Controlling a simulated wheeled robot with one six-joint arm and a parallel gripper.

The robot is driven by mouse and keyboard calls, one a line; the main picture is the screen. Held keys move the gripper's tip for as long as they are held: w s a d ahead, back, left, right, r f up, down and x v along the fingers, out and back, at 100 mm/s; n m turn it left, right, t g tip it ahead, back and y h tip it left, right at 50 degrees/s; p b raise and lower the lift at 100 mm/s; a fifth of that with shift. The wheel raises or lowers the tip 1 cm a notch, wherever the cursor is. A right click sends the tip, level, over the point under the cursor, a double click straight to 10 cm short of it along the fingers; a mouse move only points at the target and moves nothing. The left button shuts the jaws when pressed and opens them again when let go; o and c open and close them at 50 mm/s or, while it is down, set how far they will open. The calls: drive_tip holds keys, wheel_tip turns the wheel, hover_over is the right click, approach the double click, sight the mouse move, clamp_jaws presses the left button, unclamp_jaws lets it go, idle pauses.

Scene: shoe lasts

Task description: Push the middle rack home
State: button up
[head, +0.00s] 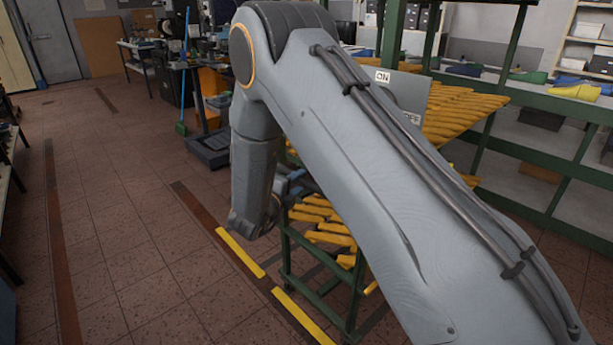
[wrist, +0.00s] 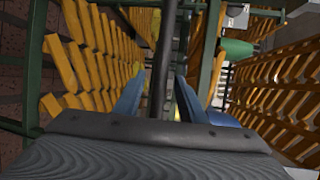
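A green-framed rack (head: 287,262) holding yellow shoe lasts stands behind my arm in the head view, which hides much of it. I cannot tell for sure whether it is the middle rack. In the wrist view, my gripper (wrist: 159,92) shows two blue fingers spread apart. A dark upright bar (wrist: 163,60) stands between them, with a visible gap on each side. Rows of yellow lasts (wrist: 95,50) on green framing are left of the fingers, and more lasts (wrist: 285,90) are to the right. In the head view my gripper is mostly hidden behind my arm.
Yellow floor strips (head: 240,252) lie left of the rack and at its foot. Green shelving (head: 545,150) stands at the right. The tiled floor at left is clear.

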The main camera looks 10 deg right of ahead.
drive_tip(key=p+x, duration=0.1)
drive_tip(key=x, duration=0.6)
drive_tip(key=shift+d, duration=0.1)
drive_tip(key=shift+c, duration=0.2)
clamp_jaws()
